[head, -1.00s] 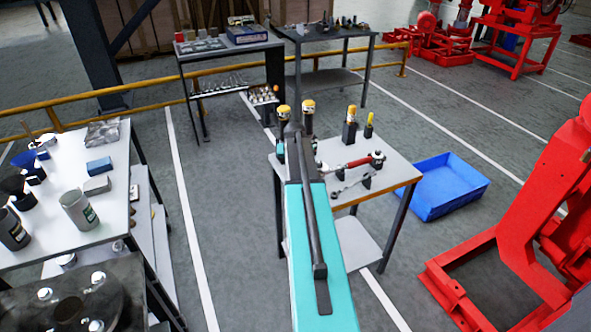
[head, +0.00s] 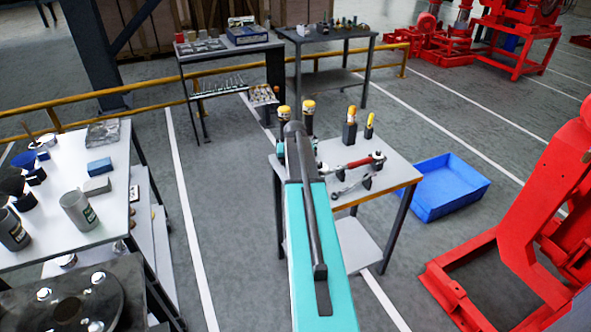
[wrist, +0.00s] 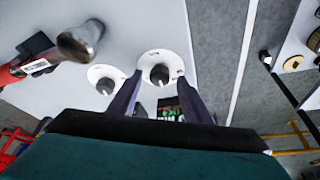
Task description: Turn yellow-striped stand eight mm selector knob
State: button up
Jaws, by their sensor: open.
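In the wrist view, my gripper (wrist: 161,82) is open, with its two dark fingers on either side of a dark round selector knob (wrist: 160,74) on a white dial plate (wrist: 176,62). I cannot tell whether the fingers touch the knob. A second similar knob (wrist: 105,86) on a white dial is just left of the left finger. A dark label with green and red print (wrist: 172,109) shows below the knob between the fingers. In the head view, my arm hides the gripper and knobs.
The wrench's grey head (wrist: 80,40) is left of the dials. A blue bin (head: 447,190) lies right of the table, and a red frame (head: 520,240) beyond.

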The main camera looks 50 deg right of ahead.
jog(key=b+v, duration=0.2)
jog(key=v, duration=1.1)
jog(key=shift+b, duration=0.3)
jog(key=w+a+f+n+g+y, duration=0.1)
jog(key=w+a+f+n, duration=0.1)
jog(key=a+f, duration=0.95)
jog(key=w+a+f+n+g+y, duration=0.2)
jog(key=a+f, duration=0.9)
jog(key=a, duration=0.1)
jog(key=s+a+f+n+g, duration=0.1)
jog(key=s+a+f, duration=0.3)
jog(key=a+f, duration=0.45)
jog(key=s+a+f+n+g, duration=0.2)
jog(key=s+a+f+g, duration=0.1)
jog(key=s+a+f, duration=0.9)
jog(key=s+a+f+n+g, duration=0.1)
jog(key=s+a, duration=0.2)
jog(key=s, duration=0.6)
jog(key=s+a+f+n+g, duration=0.1)
jog(key=s+a+f, duration=0.1)
jog(key=s, duration=0.8)
jog(key=shift+a+f+n, duration=0.3)
jog(key=shift+a, duration=0.55)
